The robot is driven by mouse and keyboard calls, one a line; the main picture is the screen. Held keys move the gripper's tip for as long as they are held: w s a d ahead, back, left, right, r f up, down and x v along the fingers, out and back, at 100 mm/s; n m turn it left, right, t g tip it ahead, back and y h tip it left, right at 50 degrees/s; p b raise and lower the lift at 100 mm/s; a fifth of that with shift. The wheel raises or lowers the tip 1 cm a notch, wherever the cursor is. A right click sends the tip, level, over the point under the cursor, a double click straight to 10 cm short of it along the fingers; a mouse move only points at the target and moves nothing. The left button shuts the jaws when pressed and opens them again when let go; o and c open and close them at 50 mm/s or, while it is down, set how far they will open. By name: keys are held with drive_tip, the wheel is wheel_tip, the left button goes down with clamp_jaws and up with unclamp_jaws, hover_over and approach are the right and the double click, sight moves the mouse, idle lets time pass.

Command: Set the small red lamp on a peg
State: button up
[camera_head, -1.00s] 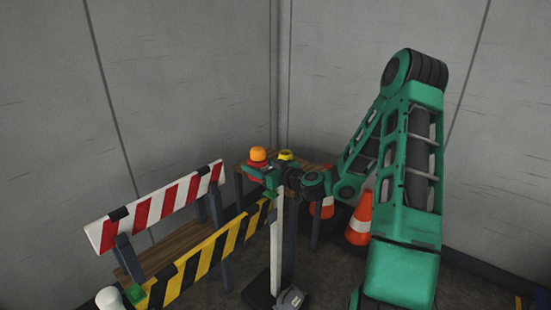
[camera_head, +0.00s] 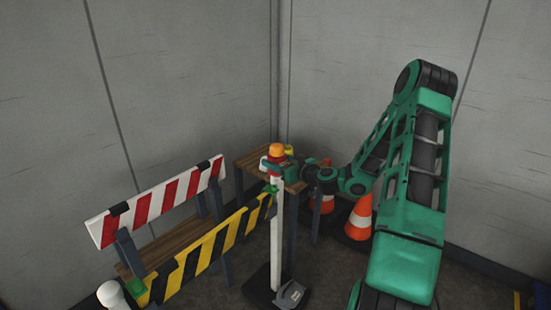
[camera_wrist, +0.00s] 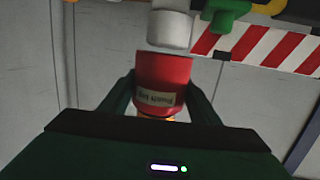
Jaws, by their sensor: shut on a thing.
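My gripper (camera_head: 290,173) is shut on a red lamp body (camera_wrist: 163,78) with a pale label. In the head view the held lamp (camera_head: 276,151) has an orange dome on top and is upright. In the wrist view the lamp's label reads upside down and some orange shows below the red. A white cylinder (camera_wrist: 170,30) appears close to the lamp's far end in the wrist view; I cannot tell whether they touch. A green peg-like piece (camera_wrist: 222,18) is beside it. A white upright post (camera_head: 277,235) stands below my gripper in the head view.
A red-and-white striped board (camera_head: 155,200) and a yellow-and-black board (camera_head: 208,252) stand at left with a wooden bench (camera_head: 180,245). A yellow item (camera_head: 290,149) is behind my gripper. Orange cones (camera_head: 360,215) stand at right. A white rounded top (camera_head: 110,295) is bottom left.

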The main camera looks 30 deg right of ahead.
drive_tip(key=shift+f, duration=1.7)
drive_tip(key=shift+s, duration=0.1)
drive_tip(key=shift+f, duration=0.15)
drive_tip(key=o, duration=1.3)
drive_tip(key=shift+o, duration=0.2)
drive_tip(key=v, duration=1)
drive_tip(key=shift+s, duration=0.35)
